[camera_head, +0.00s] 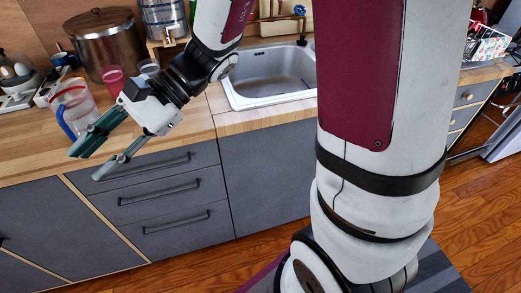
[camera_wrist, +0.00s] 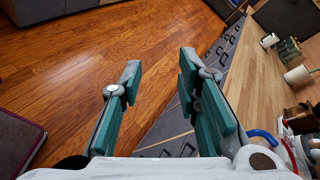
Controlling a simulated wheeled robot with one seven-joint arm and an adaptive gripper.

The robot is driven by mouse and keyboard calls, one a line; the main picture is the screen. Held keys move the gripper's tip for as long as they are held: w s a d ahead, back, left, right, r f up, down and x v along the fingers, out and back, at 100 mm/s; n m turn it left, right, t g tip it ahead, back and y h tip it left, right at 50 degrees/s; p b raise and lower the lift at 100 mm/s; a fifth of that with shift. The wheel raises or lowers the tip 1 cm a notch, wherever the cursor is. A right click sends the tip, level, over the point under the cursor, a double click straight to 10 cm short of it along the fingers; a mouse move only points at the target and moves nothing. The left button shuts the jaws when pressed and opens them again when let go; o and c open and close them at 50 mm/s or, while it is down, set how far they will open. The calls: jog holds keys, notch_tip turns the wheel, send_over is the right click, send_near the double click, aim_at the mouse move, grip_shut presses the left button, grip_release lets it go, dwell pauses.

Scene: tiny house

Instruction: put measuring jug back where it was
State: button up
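The measuring jug (camera_head: 77,104), clear with a blue handle and red markings, stands on the wooden counter at the left of the head view. Its blue handle (camera_wrist: 262,135) shows at the lower right edge of the wrist view, where most of the jug is cut off. My gripper (camera_head: 88,164) is open and empty, in front of the counter edge and to the right of the jug in the head view. In the wrist view its two green fingers (camera_wrist: 160,65) are spread, with wooden floor and drawer fronts visible between and beyond them.
A pink cup (camera_head: 113,78) and a large brown pot (camera_head: 102,42) stand behind the jug. The sink (camera_head: 268,76) lies to the right. Grey drawers (camera_head: 158,200) are below the counter. Bare counter (camera_head: 30,150) lies left of the jug.

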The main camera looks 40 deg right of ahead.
jog(key=s+d+r+n+t+h, duration=0.1)
jog(key=s+d+n+t+h, duration=0.2)
jog(key=s+d+n+h, duration=0.8)
jog(key=s+d+h, duration=0.2)
jog(key=s+d, duration=0.3)
jog(key=d, duration=0.3)
jog(key=shift+s+d+h, duration=0.3)
jog(key=shift+s, duration=0.05)
jog(key=shift+r, duration=0.1)
notch_tip(320, 180, up, 6)
jog(key=t+p, duration=0.1)
jog(key=p, duration=0.4)
jog(key=shift+r+t, duration=0.25)
jog(key=shift+t, duration=0.05)
jog(key=shift+w+d, duration=0.1)
jog(key=shift+d, duration=0.05)
